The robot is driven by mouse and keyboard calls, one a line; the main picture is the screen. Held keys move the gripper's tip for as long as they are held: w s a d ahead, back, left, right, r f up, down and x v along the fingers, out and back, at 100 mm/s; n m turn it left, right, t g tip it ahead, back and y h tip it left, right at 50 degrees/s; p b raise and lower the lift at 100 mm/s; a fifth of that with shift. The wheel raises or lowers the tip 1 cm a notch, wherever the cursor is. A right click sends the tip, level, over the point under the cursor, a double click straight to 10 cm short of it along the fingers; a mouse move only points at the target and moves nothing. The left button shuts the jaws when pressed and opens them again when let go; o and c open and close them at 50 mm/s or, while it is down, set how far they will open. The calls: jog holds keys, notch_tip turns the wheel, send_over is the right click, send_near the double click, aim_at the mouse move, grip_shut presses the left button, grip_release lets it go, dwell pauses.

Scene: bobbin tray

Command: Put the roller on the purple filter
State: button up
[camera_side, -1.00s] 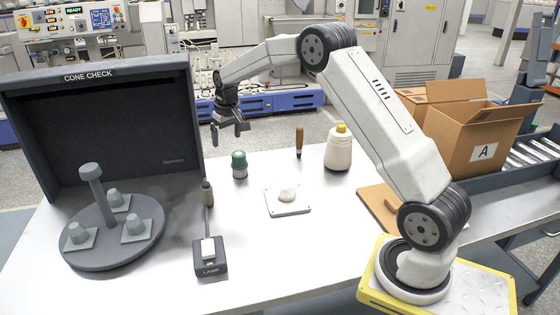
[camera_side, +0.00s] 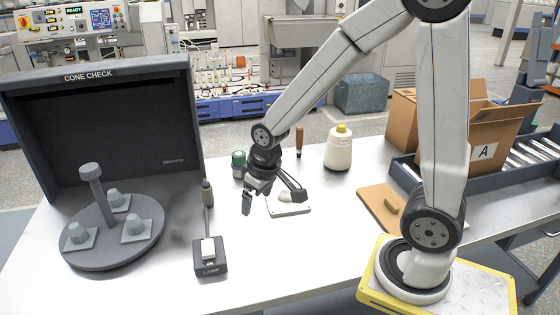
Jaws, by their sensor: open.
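I see no roller and no purple filter that I can make out by colour or shape. My gripper (camera_side: 272,198) is open, pointing down, with nothing between its fingers. In the picture it overlaps the left part of a small white plate (camera_side: 299,210) with a pale rounded lump (camera_side: 285,197) on it. I cannot tell how high the gripper is above the table.
A dark CONE CHECK booth (camera_side: 100,75) holds a round grey platform (camera_side: 108,243) with pegs and a post. A LAMP switch box (camera_side: 210,268) stands in front. Behind are a brown-handled tool (camera_side: 299,140) and a yellow-capped cone (camera_side: 338,150). A board (camera_side: 377,205) and carton (camera_side: 480,130) are right.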

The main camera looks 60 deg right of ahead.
jog(key=s+a+f, duration=0.1)
jog(key=s, duration=0.5)
jog(key=shift+a+f+n, duration=0.2)
jog(key=shift+a+n, duration=0.1)
jog(key=shift+a, duration=0.1)
dwell(0.7)
